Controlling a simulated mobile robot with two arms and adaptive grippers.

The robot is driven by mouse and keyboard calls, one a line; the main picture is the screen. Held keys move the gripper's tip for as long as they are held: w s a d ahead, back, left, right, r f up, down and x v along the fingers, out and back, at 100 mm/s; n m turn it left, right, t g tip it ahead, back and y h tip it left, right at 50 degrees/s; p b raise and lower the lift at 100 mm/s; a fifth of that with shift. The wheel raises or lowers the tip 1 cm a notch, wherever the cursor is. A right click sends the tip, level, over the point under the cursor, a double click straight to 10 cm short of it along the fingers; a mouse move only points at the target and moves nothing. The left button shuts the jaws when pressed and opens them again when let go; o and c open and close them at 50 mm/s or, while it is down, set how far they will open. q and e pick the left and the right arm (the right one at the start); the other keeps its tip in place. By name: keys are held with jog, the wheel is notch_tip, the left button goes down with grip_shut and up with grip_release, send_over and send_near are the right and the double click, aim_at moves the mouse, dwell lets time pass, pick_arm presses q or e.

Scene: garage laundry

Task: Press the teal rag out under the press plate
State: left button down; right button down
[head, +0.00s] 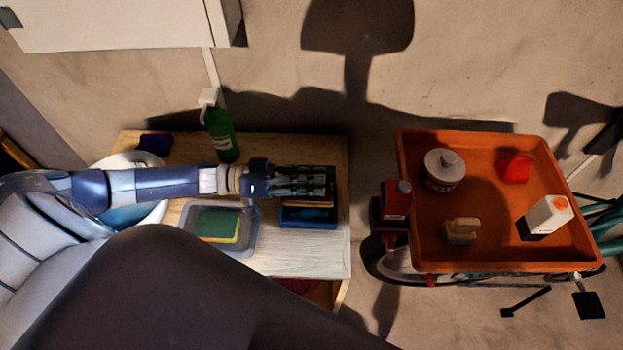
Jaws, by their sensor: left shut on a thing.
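My left gripper (300,183) reaches in from the left and is shut over the blue press tray (308,222) at the right of the wooden bench. It appears to be holding the press plate (318,203), a tan and dark piece just below the fingers; the fingers hide most of it. I cannot make out a teal rag under the plate. A flat green and yellow piece (217,225), like a sponge or folded cloths, lies in a clear grey tray (248,243) to the left. My right gripper is out of view.
A green spray bottle (221,135) stands behind my left arm. A white basin (128,162) with blue inside and a purple cloth (156,144) are at left. An orange cart tray (480,263) holds a can, brush, carton and red item. The bench front (300,260) is bare.

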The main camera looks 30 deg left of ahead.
pick_arm(q)
jog(key=shift+s+d+f, duration=0.15)
jog(key=shift+s+f, duration=0.3)
jog(key=shift+f, duration=0.15)
jog(key=c, duration=1.5)
grip_release()
jog(key=shift+r, duration=0.1)
jog(key=shift+s+a, duration=0.1)
jog(key=shift+a, duration=0.2)
jog(key=shift+v, duration=3.35)
jog(key=shift+s+a, duration=0.3)
jog(key=shift+a, duration=0.25)
